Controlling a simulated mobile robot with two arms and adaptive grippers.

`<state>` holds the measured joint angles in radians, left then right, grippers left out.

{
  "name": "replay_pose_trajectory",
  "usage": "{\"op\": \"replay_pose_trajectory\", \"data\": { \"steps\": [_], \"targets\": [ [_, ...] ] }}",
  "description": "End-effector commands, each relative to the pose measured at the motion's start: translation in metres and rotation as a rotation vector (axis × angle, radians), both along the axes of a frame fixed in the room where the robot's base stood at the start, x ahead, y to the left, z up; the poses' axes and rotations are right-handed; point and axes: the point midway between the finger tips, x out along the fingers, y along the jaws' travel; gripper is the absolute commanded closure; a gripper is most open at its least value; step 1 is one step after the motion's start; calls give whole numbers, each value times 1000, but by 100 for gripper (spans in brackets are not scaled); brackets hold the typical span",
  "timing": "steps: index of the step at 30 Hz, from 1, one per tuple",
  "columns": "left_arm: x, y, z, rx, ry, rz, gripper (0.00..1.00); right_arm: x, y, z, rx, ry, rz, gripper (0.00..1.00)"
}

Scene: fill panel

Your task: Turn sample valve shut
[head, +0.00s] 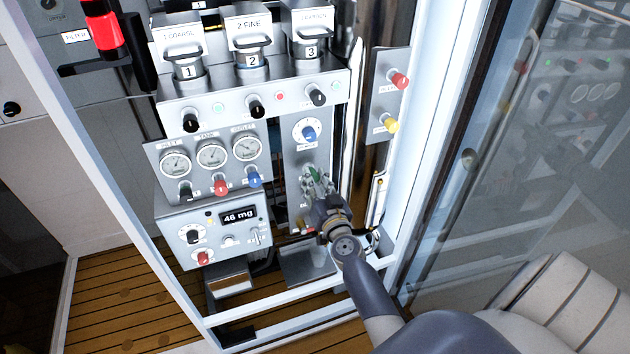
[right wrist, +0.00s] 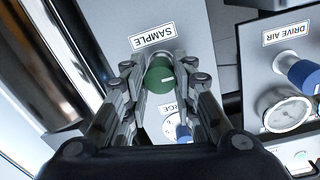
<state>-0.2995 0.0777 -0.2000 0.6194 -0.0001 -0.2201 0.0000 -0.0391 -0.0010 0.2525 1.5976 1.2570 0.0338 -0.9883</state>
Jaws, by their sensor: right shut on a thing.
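The sample valve is a green knob (right wrist: 160,76) with a pale line on its face, beside the SAMPLE label (right wrist: 152,35), which reads upside down in the right wrist view. In the head view only a bit of green (head: 315,174) shows between the fingers. My right gripper (head: 313,180) is shut on this knob, with one finger on each side of it in the right wrist view (right wrist: 160,80). The far side of the knob and the full grip contact are hidden. My left gripper is not in view.
A blue purge knob (head: 309,132) on a round dial sits just above the valve. Gauges (head: 211,156) and a 46 mg display (head: 239,215) stand to the left. Red (head: 399,80) and yellow (head: 391,125) knobs are at the right. A glass door (head: 540,160) stands at the right.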

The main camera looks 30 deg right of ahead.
Motion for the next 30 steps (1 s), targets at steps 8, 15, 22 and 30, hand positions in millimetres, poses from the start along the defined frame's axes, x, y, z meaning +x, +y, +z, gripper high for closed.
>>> {"op": "replay_pose_trajectory", "data": {
  "steps": [8, 15, 22, 30],
  "targets": [
    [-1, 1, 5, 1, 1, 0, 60, 0, 0, 1, 135, -31, -1, 99],
    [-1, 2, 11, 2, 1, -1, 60, 0, 0, 0, 342, -81, 0, 99],
    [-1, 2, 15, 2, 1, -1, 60, 0, 0, 0, 555, -131, 0, 99],
    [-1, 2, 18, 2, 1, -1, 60, 0, 0, 0, 806, -191, -1, 99]
  ]
}}
